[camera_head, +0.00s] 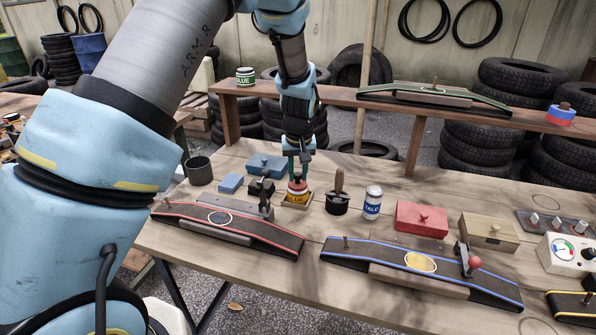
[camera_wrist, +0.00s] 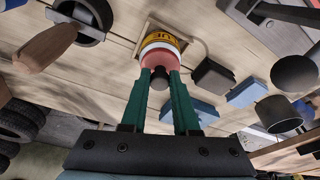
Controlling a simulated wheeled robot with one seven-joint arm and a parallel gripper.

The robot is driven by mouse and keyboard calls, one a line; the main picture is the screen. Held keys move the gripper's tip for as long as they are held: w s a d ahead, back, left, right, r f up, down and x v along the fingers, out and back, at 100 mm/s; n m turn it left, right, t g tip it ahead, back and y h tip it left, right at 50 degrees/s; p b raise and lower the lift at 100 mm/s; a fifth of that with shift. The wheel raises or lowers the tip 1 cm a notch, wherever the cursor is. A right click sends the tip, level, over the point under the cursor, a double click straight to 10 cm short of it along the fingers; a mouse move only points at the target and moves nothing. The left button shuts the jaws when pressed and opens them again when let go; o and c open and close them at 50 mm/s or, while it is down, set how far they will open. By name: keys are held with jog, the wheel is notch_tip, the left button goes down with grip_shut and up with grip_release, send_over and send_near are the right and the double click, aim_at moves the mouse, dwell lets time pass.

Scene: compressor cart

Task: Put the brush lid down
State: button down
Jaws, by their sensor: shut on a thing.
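My gripper (camera_head: 298,170) points down at the bench, and its green fingers are shut on the dark knob of the brush lid (camera_wrist: 160,61). The lid is reddish-pink. It sits at the mouth of the yellow-labelled glue pot (camera_head: 297,198), which stands upright on a small square wooden base. The pot also shows in the wrist view (camera_wrist: 161,40). Lid and pot look in line and touching, but I cannot tell whether the lid is fully seated. Any brush below the lid is hidden.
Left of the pot are a dark clamp (camera_head: 262,188), blue blocks (camera_head: 266,166) and a dark cup (camera_head: 199,171). To its right stand a wooden-handled brush in a black pot (camera_head: 337,197) and a talc can (camera_head: 372,203). A red-edged ramp (camera_head: 227,226) lies in front.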

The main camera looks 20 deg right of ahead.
jog(key=shift+f, duration=0.2)
jog(key=c, duration=0.7)
grip_release()
jog(key=shift+o, duration=0.2)
jog(key=shift+r, duration=0.1)
jog(key=d+b+v, duration=0.1)
jog(key=b+v, duration=0.1)
jog(key=v, duration=1)
jog(key=w+a+n, duration=0.1)
jog(key=a, duration=1.7)
jog(key=s+a+f+n, duration=0.1)
jog(key=s+a, duration=0.3)
jog(key=a, duration=0.5)
jog(key=s+a+f, duration=0.2)
jog(key=s+a, duration=0.3)
jog(key=a, duration=0.4)
jog(key=shift+a+n+g+y, duration=0.3)
jog(key=shift+n+g, duration=0.1)
